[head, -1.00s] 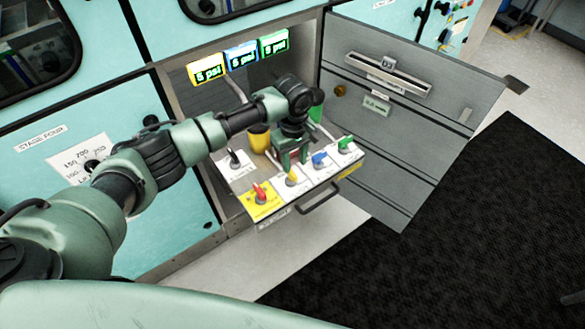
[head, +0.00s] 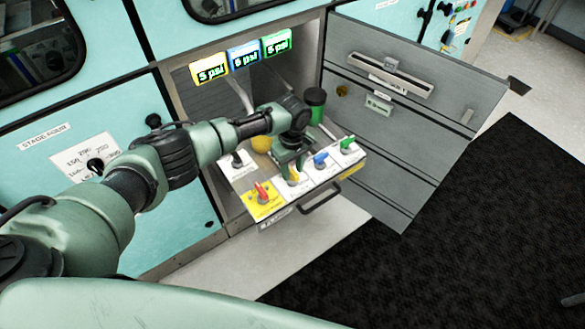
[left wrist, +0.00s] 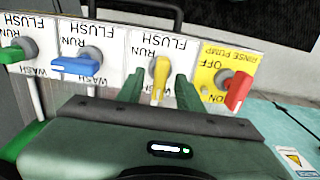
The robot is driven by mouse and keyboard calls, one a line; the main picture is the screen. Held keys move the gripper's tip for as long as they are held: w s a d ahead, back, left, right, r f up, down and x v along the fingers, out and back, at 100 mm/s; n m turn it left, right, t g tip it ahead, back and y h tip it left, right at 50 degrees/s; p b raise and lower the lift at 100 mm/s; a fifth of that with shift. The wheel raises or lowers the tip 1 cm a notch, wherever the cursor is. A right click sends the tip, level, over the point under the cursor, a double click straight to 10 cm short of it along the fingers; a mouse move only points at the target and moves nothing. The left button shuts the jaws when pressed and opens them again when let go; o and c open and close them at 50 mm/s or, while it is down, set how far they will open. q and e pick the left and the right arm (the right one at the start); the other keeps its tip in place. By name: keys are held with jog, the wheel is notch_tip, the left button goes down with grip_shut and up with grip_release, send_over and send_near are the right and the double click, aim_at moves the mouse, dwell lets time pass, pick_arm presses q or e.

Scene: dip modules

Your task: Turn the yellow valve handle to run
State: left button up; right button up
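The yellow valve handle (left wrist: 161,77) stands on a white label panel, with upside-down FLUSH, RUN and WASH print around it in the left wrist view. It is roughly upright in that view, its lower end toward my gripper. My left gripper (left wrist: 160,88) is open, with one green finger on each side of the handle and visible gaps. In the head view the yellow handle (head: 294,179) shows just below my left gripper (head: 289,171), which partly hides it. My right gripper is not in view.
A red handle (head: 262,192) on a yellow panel is beside it; blue (head: 321,160) and green (head: 346,144) handles are on the other side. A black-handled switch (head: 237,160) is behind. The drawer has a black front handle (head: 320,199). An open grey door (head: 400,130) stands right.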

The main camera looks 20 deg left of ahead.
pick_arm(q)
grip_shut()
